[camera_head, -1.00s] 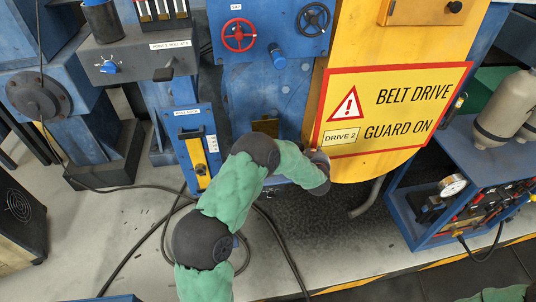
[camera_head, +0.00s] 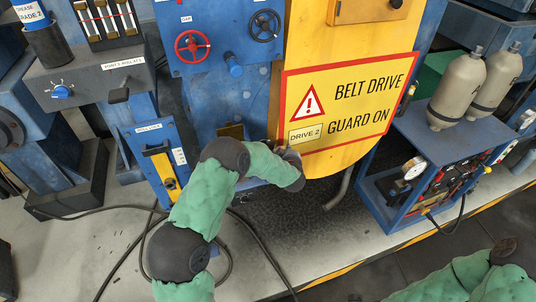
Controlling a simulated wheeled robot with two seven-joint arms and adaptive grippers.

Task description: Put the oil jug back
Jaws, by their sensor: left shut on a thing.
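My left arm comes up from the bottom and bends right in front of the blue machine (camera_head: 200,95). My left gripper (camera_head: 291,158) is mostly hidden at the end of its wrist, by the lower left edge of the yellow belt guard (camera_head: 340,45). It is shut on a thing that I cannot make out. I cannot pick out an oil jug for certain. My right arm shows in the lower right corner; its gripper is not clearly in view.
A blue cart (camera_head: 400,225) with a gauge (camera_head: 414,168) and two grey-beige bottles (camera_head: 458,90) stands at the right. A grease container (camera_head: 45,42) is at the upper left. Black cables (camera_head: 268,250) lie on the pale floor, which has a yellow-black edge stripe.

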